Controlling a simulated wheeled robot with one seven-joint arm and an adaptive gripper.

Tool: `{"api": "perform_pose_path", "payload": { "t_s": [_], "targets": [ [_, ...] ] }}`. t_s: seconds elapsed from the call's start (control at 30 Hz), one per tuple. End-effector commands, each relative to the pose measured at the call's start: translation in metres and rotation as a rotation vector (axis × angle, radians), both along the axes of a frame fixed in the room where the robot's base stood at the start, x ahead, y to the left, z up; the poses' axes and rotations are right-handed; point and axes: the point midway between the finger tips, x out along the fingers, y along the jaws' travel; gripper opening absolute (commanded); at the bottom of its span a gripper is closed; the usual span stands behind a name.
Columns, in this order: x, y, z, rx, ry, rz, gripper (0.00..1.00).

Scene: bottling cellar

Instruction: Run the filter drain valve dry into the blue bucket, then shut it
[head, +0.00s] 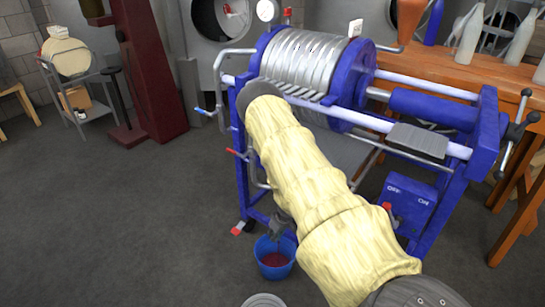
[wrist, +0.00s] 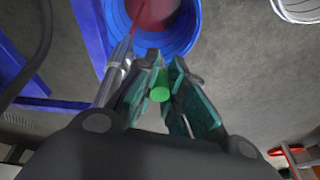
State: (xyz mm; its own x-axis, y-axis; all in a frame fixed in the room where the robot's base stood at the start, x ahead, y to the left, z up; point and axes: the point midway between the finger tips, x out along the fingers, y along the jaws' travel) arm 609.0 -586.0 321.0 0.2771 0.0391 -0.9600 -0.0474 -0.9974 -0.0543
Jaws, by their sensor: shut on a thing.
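The filter is a blue-framed machine with a ribbed metal plate pack (head: 310,60). The blue bucket (head: 273,272) stands on the floor below its left end, with dark red liquid inside. It also shows at the top of the wrist view (wrist: 190,32). My gripper (wrist: 160,88) is shut on a green valve handle (wrist: 160,94), just beside the bucket in that view. A metal drain pipe (wrist: 116,70) lies left of the fingers. A thin red streak runs between the pipe and the bucket. In the head view my sleeved arm hides most of the valve and gripper.
Other handles stick out at the frame's left: blue (head: 204,112), red (head: 234,152) and a low red one (head: 239,229). An OFF/ON switch box (head: 405,205) is at the right. A round grate (head: 263,300) lies in front.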

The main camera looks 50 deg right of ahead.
Motion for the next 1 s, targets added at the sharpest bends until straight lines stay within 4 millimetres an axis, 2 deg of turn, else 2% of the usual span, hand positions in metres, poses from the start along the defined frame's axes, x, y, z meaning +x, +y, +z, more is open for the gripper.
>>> {"api": "perform_pose_path", "payload": {
  "t_s": [0.17,0.2,0.3,0.33,0.73,1.0],
  "targets": [
    [0.004,-0.001,0.002,-0.002,-0.007,0.0,0.0],
    [0.004,-0.001,0.002,-0.002,-0.007,0.0,0.15],
    [0.004,-0.001,0.001,-0.002,-0.006,0.0,0.33],
    [0.003,-0.001,0.001,-0.001,-0.006,0.001,0.36],
    [0.001,-0.001,0.004,0.0,-0.004,0.001,0.36],
    [-0.007,-0.001,0.032,0.001,-0.004,0.0,0.36]
  ]
}}
